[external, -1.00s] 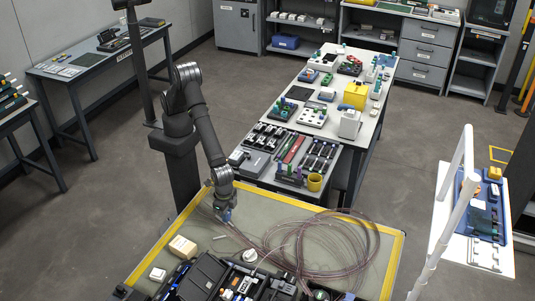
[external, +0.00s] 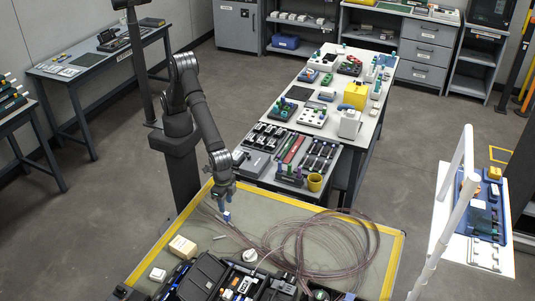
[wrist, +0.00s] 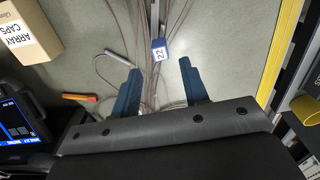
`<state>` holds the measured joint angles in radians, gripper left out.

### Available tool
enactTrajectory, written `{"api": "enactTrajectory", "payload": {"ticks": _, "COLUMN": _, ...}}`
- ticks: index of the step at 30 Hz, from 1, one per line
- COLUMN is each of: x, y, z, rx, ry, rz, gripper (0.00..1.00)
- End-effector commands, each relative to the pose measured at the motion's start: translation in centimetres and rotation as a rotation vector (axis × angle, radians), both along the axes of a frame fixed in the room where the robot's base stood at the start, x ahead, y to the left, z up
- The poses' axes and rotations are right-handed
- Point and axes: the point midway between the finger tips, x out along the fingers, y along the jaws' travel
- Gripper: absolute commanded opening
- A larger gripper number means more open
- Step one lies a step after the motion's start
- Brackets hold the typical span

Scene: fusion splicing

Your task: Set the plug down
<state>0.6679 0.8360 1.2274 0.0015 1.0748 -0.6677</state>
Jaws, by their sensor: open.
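The plug (external: 227,216) is a small blue block with a white face, lying on the grey-green mat (external: 190,225) near its back left. In the wrist view the plug (wrist: 159,50) shows a label reading 22, with a cable at its upper end. My gripper (external: 224,198) is just above and apart from it. In the wrist view my two blue fingers (wrist: 160,80) are spread wide with nothing between them, and the plug appears just beyond their tips.
Loose brownish fibre cables (external: 325,245) coil over the mat. A box labelled ARRAY CAPS (wrist: 25,30) sits to the left. An orange tool (wrist: 80,97) and a slim grey rod (wrist: 112,56) lie nearby. Dark equipment (external: 240,280) fills the front edge. Yellow edging borders the mat.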

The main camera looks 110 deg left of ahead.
Motion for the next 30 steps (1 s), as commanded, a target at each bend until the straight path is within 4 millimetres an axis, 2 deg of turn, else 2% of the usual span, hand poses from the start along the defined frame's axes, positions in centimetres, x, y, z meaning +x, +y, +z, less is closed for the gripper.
{"api": "enactTrajectory", "payload": {"ticks": 1, "x": 0.0, "y": 0.0, "z": 1.2, "rx": -0.002, "ry": -0.003, "rz": 0.0, "gripper": 0.41}}
{"api": "enactTrajectory", "payload": {"ticks": 6, "x": 0.0, "y": 0.0, "z": 3.8, "rx": 0.0, "ry": -0.001, "rz": 0.0, "gripper": 0.41}}
{"api": "enactTrajectory", "payload": {"ticks": 12, "x": 0.0, "y": 0.0, "z": 5.0, "rx": 0.002, "ry": 0.001, "rz": 0.0, "gripper": 0.41}}
{"api": "enactTrajectory", "payload": {"ticks": 23, "x": 0.0, "y": 0.0, "z": 4.8, "rx": 0.002, "ry": 0.001, "rz": 0.0, "gripper": 0.41}}
{"api": "enactTrajectory", "payload": {"ticks": 26, "x": 0.0, "y": 0.0, "z": 4.1, "rx": 0.002, "ry": 0.002, "rz": 0.0, "gripper": 0.41}}
{"api": "enactTrajectory", "payload": {"ticks": 30, "x": -0.1, "y": 0.1, "z": 2.0, "rx": 0.003, "ry": 0.004, "rz": 0.0, "gripper": 0.41}}
